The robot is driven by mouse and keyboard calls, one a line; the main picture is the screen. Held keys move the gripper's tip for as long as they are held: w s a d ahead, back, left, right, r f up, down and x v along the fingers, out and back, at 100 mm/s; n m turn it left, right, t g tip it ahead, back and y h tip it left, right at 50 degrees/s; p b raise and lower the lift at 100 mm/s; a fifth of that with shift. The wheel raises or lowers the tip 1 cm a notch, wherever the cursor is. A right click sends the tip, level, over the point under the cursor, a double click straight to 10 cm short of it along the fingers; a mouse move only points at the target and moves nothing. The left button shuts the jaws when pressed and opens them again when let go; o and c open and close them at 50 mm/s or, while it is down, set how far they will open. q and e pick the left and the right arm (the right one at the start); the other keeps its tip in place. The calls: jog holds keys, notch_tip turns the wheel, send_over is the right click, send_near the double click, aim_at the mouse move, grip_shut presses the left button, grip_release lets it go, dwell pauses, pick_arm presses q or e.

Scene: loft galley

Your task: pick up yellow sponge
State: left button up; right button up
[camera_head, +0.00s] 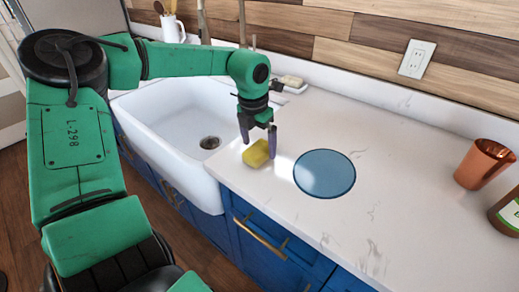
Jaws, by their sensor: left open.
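A yellow sponge (256,154) lies on the white marble counter, near its front edge and just right of the sink. My left gripper (258,141) points down right above the sponge. Its two fingers are apart, one toward the left side of the sponge and one toward the right, and nothing is held between them. Whether the fingertips touch the sponge cannot be told. My right gripper is not in view.
A blue round plate (324,173) lies right of the sponge. A white sink (177,142) is to the left. A copper cup (484,164) and a bottle (508,212) stand at the far right. The counter (400,200) between is clear.

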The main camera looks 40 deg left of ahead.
pick_arm(q)
notch_tip(320, 180, down, 2)
jog(key=shift+f, duration=0.1)
jog(key=shift+w, duration=0.1)
jog(key=shift+f+b, duration=0.15)
jog(key=shift+b, duration=0.3)
jog(key=c, duration=1.3)
